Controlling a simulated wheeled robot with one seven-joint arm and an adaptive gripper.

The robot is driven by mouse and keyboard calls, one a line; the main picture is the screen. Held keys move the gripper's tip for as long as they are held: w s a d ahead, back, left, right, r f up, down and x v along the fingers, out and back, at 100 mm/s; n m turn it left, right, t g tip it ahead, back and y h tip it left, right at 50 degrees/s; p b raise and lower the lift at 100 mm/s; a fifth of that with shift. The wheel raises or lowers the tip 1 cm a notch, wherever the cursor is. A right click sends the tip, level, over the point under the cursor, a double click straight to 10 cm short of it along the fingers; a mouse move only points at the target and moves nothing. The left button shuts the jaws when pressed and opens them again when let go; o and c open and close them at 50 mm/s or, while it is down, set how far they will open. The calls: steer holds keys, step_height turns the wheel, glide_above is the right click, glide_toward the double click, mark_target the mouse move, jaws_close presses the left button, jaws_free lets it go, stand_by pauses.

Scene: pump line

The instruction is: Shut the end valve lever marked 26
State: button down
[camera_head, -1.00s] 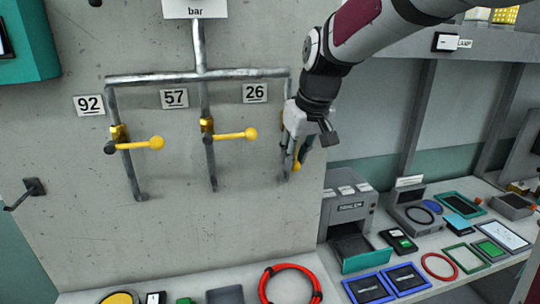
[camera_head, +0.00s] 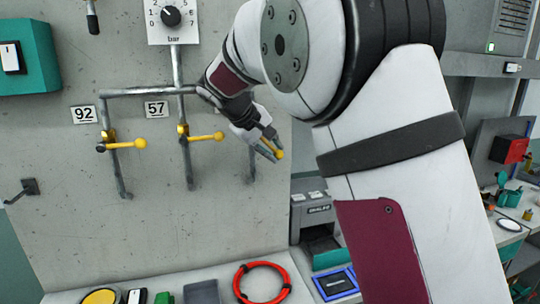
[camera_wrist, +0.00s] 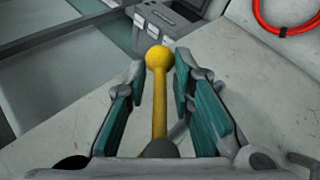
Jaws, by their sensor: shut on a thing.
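My gripper (camera_head: 268,148) is shut on the lever of the third valve, at the right end of the pipe line. This end valve lever (camera_head: 280,154) shows its yellow ball just past the fingertips, to the right of and below where its valve would be. It appears to slant down and right. The valve body and the 26 plate are hidden behind my arm. In the wrist view the yellow lever (camera_wrist: 159,100) runs between the teal finger pads of my gripper (camera_wrist: 155,85).
The levers at 92 (camera_head: 128,144) and 57 (camera_head: 207,137) stick out to the right, across their pipes. A gauge (camera_head: 171,18) is above. My arm covers the right side.

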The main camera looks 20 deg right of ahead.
steer(key=r+h, duration=0.1)
steer(key=h, duration=0.1)
steer(key=d+r+n+t+h+p, duration=0.1)
steer(key=h, duration=0.2)
steer(key=shift+s+d+r, duration=0.1)
steer(key=shift+d+r, duration=0.1)
steer(key=shift+r, duration=0.05)
steer(key=shift+d+r+n+t+h+p, duration=0.15)
steer(key=shift+r+n+h+p, duration=0.3)
steer(key=shift+h, duration=0.5)
steer(key=shift+d+r+n+t+h+p, duration=0.1)
steer(key=shift+r+n+t+h+p, duration=0.3)
steer(key=shift+h, duration=0.55)
steer(key=shift+r, duration=0.15)
steer(key=c, duration=1.6)
jaws_free()
steer(key=shift+o, duration=0.2)
steer(key=shift+r, duration=0.1)
